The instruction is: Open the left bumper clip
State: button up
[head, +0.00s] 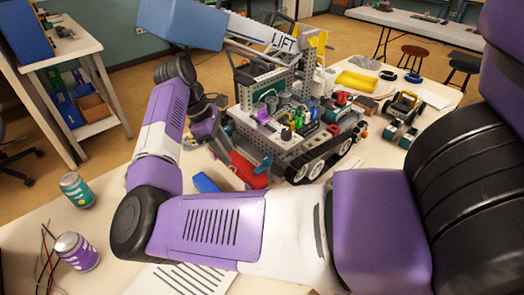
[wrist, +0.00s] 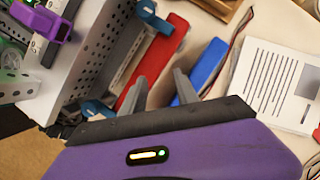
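The club robot (head: 285,130) stands on the table with a red bumper (head: 247,172) along its near side. The bumper also shows in the wrist view (wrist: 162,50). Two blue clips sit between chassis and bumper in the wrist view: one (wrist: 97,110) at lower left, close to my gripper, and one (wrist: 153,18) farther off at the top. The nearer one seems to be at the bumper's left end as the head view sees it. My gripper (wrist: 160,88) has its two fingers apart, with nothing clearly held between them. One finger overlaps the bumper in the picture; contact cannot be told.
A blue bar (wrist: 205,68) lies beside the bumper, near a printed sheet (wrist: 280,85). Two cans, one green (head: 76,190) and one purple (head: 77,251), stand at the table's left. My arm crosses the foreground.

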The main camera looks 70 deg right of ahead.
aim_at(266, 157)
jog(key=s+p, duration=0.1)
jog(key=s, duration=0.2)
jog(key=s+d+p, duration=0.1)
jog(key=s, duration=0.3)
jog(key=s+d, duration=0.1)
jog(key=s, duration=0.2)
jog(key=shift+s+d+r+p, duration=0.1)
jog(key=shift+s+d+p, duration=0.15)
jog(key=shift+p, duration=0.15)
jog(key=shift+s+f, duration=0.15)
jog(key=shift+f, duration=0.5)
grip_shut()
